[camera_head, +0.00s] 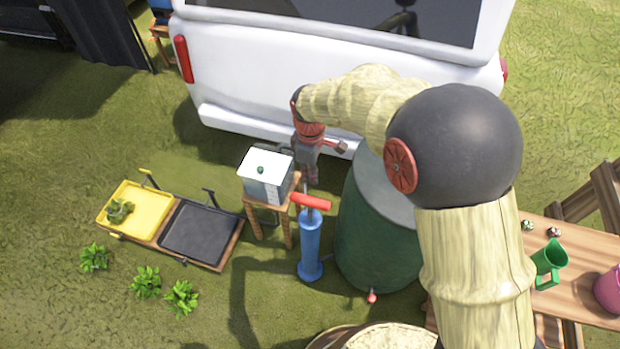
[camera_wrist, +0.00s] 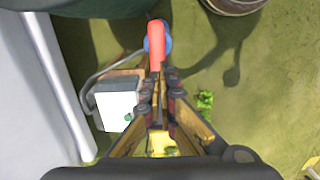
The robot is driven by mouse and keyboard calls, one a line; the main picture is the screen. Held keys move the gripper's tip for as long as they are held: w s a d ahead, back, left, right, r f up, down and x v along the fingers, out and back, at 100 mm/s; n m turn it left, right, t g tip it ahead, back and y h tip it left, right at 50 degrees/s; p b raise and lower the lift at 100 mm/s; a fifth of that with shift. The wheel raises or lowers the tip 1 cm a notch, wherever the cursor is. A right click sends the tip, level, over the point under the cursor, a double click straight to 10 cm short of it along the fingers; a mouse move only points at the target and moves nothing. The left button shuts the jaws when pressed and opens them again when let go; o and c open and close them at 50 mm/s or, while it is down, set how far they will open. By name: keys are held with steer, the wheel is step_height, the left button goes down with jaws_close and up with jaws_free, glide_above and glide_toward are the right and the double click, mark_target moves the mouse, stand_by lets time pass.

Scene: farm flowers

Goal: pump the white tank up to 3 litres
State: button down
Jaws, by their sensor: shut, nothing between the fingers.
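The white tank (camera_head: 266,170) is a small box with a green knob on top, standing on a small wooden stool (camera_head: 284,222). A marked strip shows on its front, but I cannot read the level. The blue pump (camera_head: 311,246) stands upright beside the stool, with its red crossbar handle (camera_head: 311,201) above the body. My gripper (camera_head: 311,180) is shut and empty, just behind the handle in the head view. In the wrist view the gripper (camera_wrist: 159,92) is near the red handle (camera_wrist: 155,42), with the white tank (camera_wrist: 117,108) to the left. Whether they touch is unclear.
A dark green barrel (camera_head: 372,235) stands close to the pump's right. A white van (camera_head: 330,70) is behind. Yellow (camera_head: 140,200) and black (camera_head: 198,232) trays lie left. A wooden table (camera_head: 570,255) with a green jug (camera_head: 548,262) is at right.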

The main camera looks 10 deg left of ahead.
mark_target(310, 201)
step_height(310, 201, down, 11)
steer(key=b, duration=0.3)
steer(key=shift+f+b, duration=0.2)
steer(key=shift+b, duration=0.2)
step_height(310, 201, down, 10)
steer(key=shift+s+r+b, duration=0.1)
steer(key=shift+b, duration=0.8)
steer(key=shift+r, duration=0.1)
step_height(310, 201, up, 14)
steer(key=p, duration=0.6)
steer(key=shift+w, duration=0.2)
